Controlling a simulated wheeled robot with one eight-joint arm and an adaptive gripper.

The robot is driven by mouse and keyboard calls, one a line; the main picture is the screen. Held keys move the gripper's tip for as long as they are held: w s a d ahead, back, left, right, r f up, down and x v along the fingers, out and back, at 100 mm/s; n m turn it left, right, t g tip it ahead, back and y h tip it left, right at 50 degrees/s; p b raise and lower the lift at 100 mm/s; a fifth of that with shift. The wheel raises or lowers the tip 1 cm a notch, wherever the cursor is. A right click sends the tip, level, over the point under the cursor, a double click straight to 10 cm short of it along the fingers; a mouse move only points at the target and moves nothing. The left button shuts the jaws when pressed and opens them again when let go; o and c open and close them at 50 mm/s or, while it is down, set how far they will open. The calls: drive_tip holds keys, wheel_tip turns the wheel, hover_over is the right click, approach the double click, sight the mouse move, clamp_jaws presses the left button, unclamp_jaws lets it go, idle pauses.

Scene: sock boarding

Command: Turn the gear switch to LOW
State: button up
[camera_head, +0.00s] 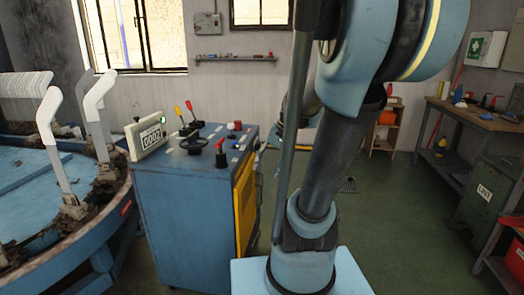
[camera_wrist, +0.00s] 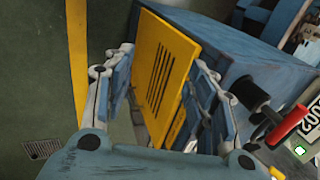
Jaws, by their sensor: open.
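The blue control cabinet (camera_head: 190,200) stands left of centre in the head view, with several controls on its top. A red-handled control (camera_head: 221,152) sits near its front edge, and levers with a red knob (camera_head: 189,105) and a yellow knob (camera_head: 179,111) stand at the back. I cannot tell which control is the gear switch, nor read any LOW mark. In the wrist view my gripper (camera_wrist: 165,60) is open and empty, its fingers in front of the cabinet's yellow slotted panel (camera_wrist: 168,60). The red handle (camera_wrist: 290,121) on a black base lies right of the fingers, apart from them.
A counter box (camera_head: 147,137) reading 0002 is on the cabinet's left edge. A round blue machine (camera_head: 30,190) with white upright sock forms stands at left. A workbench (camera_head: 480,122) is at right. The green floor (camera_head: 400,215) between is mostly clear, with a drain grate (camera_head: 348,185).

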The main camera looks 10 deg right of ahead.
drive_tip(key=w+d+r+m+t+y, duration=0.1)
drive_tip(key=w+d+m+y, duration=0.2)
drive_tip(key=w, duration=1.1)
drive_tip(key=w+d+r+m+y, duration=0.1)
drive_tip(key=w+d+m+y, duration=0.2)
drive_tip(key=w, duration=1.1)
drive_tip(key=w+d+f+m+t+y, duration=0.1)
drive_tip(key=w+d+f+m+y, duration=0.1)
drive_tip(key=w+d+f+y, duration=0.35)
drive_tip(key=m+t+y, duration=0.1)
drive_tip(key=t+y, duration=0.1)
approach(258, 147)
drive_tip(key=x, duration=0.7)
drive_tip(key=shift+w+a, duration=0.3)
drive_tip(key=shift+a, duration=0.05)
drive_tip(key=c, duration=1)
